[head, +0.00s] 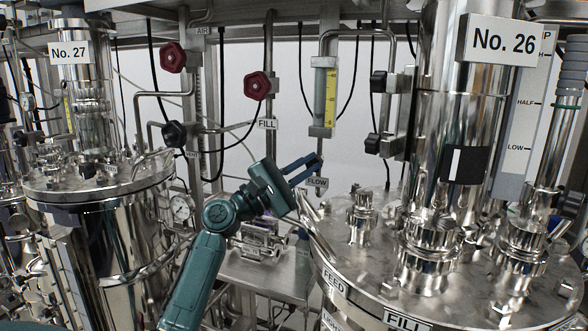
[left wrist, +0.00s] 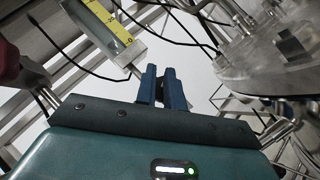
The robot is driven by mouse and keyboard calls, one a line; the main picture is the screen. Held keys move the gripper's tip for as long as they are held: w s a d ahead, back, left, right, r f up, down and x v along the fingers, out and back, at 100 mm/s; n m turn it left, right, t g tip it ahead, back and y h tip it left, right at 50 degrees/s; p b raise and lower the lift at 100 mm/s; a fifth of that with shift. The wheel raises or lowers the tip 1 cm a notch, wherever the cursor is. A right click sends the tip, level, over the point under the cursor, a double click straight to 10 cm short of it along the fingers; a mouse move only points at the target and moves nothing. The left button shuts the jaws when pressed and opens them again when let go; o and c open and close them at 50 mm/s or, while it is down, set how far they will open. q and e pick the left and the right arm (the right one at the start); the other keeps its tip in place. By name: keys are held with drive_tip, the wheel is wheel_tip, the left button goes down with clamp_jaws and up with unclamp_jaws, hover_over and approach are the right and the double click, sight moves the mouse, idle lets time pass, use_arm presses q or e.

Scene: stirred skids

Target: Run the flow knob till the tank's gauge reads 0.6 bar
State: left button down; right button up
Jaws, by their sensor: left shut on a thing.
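The fingers hide most of the knob in the head view. My right gripper is not in view.
A flow tube with a yellow scale (head: 324,98) stands above the knob. Two red handwheels (head: 173,57) (head: 257,85) and several black knobs sit on the pipes. The steel lid of tank No. 26 (head: 372,245) is close to the gripper's right. Thin black hoses hang behind.

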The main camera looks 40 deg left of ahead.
use_arm(q)
drive_tip(key=shift+w+a+r+n+t+y, duration=0.3)
drive_tip(key=shift+w+a+r+y, duration=0.2)
drive_tip(key=shift+r, duration=0.1)
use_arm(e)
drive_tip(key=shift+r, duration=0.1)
use_arm(q)
drive_tip(key=c, duration=1.5)
unclamp_jaws()
drive_tip(key=o, duration=0.5)
drive_tip(key=shift+c, duration=0.2)
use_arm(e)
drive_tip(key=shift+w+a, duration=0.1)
use_arm(q)
drive_tip(key=shift+s, duration=0.1)
drive_tip(key=b+v, duration=0.5)
drive_tip(key=v, duration=0.8)
drive_tip(key=shift+s+a+h, duration=0.2)
drive_tip(key=shift+s+h, duration=0.2)
drive_tip(key=shift+s, duration=0.05)
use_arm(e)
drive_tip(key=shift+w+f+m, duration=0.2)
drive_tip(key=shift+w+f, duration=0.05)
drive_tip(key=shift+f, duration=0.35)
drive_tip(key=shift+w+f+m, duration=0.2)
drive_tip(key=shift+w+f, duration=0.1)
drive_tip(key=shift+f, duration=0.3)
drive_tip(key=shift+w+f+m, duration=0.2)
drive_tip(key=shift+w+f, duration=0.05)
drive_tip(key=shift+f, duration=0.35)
